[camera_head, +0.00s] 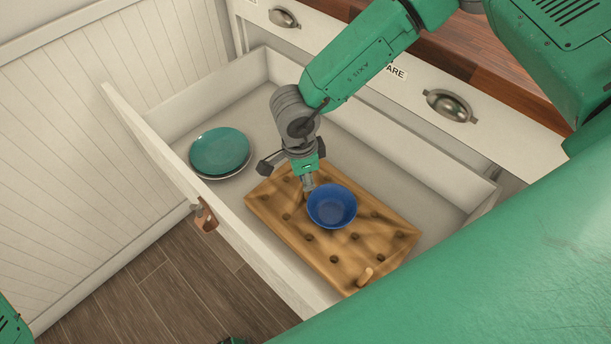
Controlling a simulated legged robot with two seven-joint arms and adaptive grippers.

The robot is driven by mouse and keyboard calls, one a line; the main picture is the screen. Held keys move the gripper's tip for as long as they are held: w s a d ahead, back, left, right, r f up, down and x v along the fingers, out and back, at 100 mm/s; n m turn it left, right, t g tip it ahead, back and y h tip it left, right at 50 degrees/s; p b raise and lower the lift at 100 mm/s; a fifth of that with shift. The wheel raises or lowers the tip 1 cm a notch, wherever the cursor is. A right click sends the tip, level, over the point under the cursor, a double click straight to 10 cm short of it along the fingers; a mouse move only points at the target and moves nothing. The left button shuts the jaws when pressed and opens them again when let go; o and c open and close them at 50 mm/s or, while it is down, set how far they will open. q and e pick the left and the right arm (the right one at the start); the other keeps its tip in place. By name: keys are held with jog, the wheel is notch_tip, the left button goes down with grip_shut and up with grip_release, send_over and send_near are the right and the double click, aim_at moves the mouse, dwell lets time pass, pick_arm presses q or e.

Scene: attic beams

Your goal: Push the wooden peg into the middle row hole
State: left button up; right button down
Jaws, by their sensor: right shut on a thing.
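A wooden peg board (333,259) with rows of dark holes lies in the open drawer. My right gripper (309,187) points down at the bowl's left rim and is shut on the bowl there. The fingertip contact is small and partly hidden. My left gripper is not in view.
The pulled-out white drawer (165,151) has raised walls around the board. A teal plate (220,151) lies on a pale plate at the drawer's left end. The drawer floor is bare right of the board. A leather pull (206,216) sticks out from the drawer front.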

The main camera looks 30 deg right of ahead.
jog(key=shift+f, duration=0.55)
jog(key=c, duration=1.4)
grip_release()
jog(key=shift+r, duration=0.1)
jog(key=r, duration=0.7)
jog(key=a+r, duration=0.1)
jog(key=r, duration=0.3)
jog(key=shift+w+r, duration=0.3)
jog(key=shift+r, duration=0.05)
